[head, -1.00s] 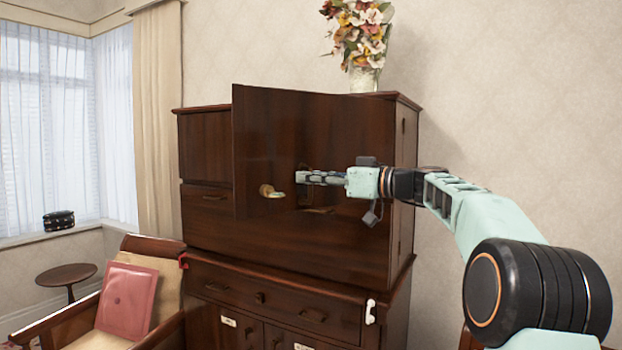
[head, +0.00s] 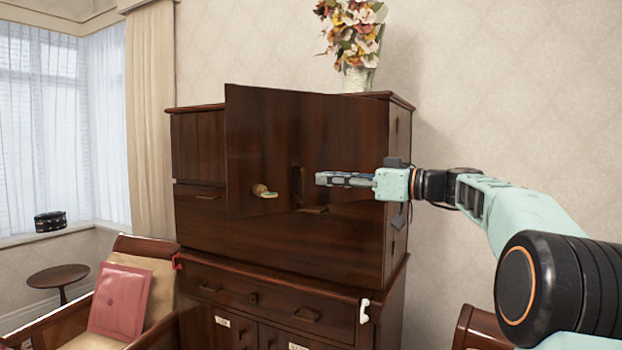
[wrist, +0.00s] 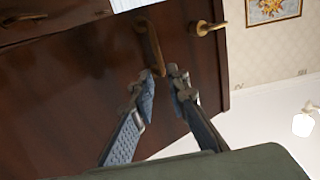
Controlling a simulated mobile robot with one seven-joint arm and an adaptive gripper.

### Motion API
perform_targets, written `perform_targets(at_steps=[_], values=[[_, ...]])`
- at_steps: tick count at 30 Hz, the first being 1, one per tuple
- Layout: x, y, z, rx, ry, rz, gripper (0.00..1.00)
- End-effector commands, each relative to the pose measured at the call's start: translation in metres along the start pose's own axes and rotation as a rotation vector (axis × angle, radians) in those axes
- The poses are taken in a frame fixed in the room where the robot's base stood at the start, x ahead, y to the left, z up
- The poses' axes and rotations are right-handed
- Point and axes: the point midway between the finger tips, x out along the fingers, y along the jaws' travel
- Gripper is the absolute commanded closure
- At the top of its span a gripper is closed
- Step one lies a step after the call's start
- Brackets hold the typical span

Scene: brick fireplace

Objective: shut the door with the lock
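The dark wooden cabinet door (head: 250,140) stands ajar, its left edge out in front of the cabinet (head: 199,150). A brass lock with a pale tip (head: 264,191) sits on its face near that edge. To the right of the lock is a dark upright pull handle (head: 297,184). My gripper (head: 318,179) is just right of the handle, in front of the door face. In the wrist view the two fingers of my gripper (wrist: 161,80) are apart with nothing between them. The lower end of the handle (wrist: 152,48) shows just beyond the fingertips, and the lock (wrist: 209,28) lies to the right.
A flower vase (head: 357,78) stands on the cabinet top. Drawers and lower doors are below. An armchair with a pink cushion (head: 119,300) and a small round table (head: 58,277) are at left. A chair edge (head: 476,330) shows at lower right.

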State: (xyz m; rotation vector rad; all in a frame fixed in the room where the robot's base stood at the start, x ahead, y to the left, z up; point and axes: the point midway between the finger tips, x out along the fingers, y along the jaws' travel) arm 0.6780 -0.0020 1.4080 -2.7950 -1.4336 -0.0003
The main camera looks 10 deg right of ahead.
Motion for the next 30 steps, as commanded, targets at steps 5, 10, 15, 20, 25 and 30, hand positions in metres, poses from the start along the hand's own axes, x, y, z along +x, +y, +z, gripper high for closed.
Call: perform_targets(at_steps=[5, 10, 15, 20, 25, 30], values=[[-0.032, 0.0, 0.0, -0.001, -0.001, 0.002, 0.86], [-0.046, 0.0, 0.0, 0.0, 0.0, 0.0, 0.86], [-0.048, -0.001, 0.0, 0.0, 0.0, -0.001, 0.86], [-0.048, 0.0, 0.0, 0.0, 0.0, -0.001, 0.89], [-0.048, -0.001, 0.0, 0.002, 0.0, -0.001, 1.0], [-0.042, -0.004, -0.003, 0.057, 0.013, 0.0, 1.0]])
